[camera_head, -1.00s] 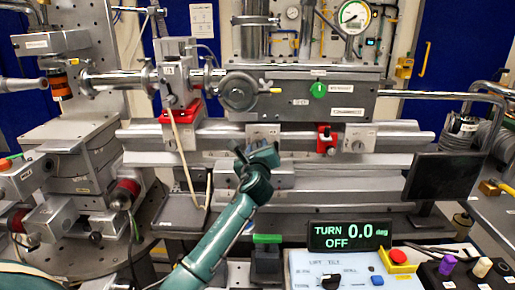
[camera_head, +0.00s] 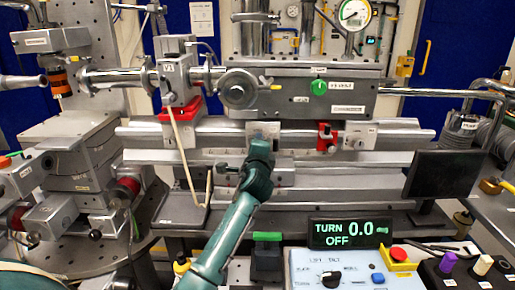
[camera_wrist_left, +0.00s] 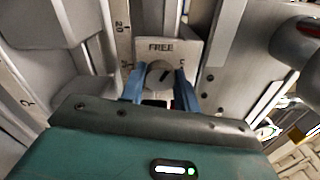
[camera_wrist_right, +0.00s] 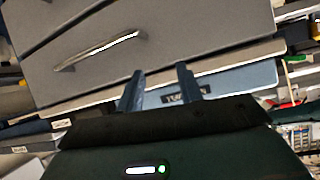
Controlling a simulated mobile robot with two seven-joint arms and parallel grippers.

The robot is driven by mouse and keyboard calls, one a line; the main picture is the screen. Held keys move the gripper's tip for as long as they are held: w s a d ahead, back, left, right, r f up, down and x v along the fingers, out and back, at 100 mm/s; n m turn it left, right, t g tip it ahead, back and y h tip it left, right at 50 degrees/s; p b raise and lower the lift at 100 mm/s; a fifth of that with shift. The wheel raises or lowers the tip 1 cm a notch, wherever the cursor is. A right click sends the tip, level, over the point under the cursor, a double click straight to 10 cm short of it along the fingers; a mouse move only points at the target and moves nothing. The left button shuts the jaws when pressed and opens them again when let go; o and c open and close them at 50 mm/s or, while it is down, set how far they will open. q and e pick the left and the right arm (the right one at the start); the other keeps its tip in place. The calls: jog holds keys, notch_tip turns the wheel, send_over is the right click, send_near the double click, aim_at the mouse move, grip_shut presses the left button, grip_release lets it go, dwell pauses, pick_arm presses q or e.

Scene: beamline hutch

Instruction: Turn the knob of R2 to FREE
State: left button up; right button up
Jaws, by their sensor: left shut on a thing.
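A round grey knob (camera_wrist_left: 158,75) sits on a pale plate (camera_wrist_left: 170,48) marked FREE at its top edge. The knob's dark pointer line is tilted to the upper right, away from the FREE lettering. My left gripper (camera_wrist_left: 160,84) is shut on this knob, with a blue finger on each side. In the head view my left gripper (camera_head: 259,150) is at the pale rail plate (camera_head: 263,129) and hides its knob. I cannot read an R2 label. My right gripper (camera_wrist_right: 160,85) is open and empty in its own wrist view, and is outside the head view.
A similar plate with a knob (camera_head: 359,136) is farther right on the rail, beside a red clamp (camera_head: 326,138). A display (camera_head: 349,233) reads TURN 0.0 deg, OFF. A control panel (camera_head: 310,270) and a dark monitor (camera_head: 443,176) stand in front of the rail.

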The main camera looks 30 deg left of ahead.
pick_arm(q)
jog(key=shift+n+b, duration=0.7)
jog(key=shift+n, duration=2.1)
jog(key=o, duration=1)
jog(key=v, duration=1.3)
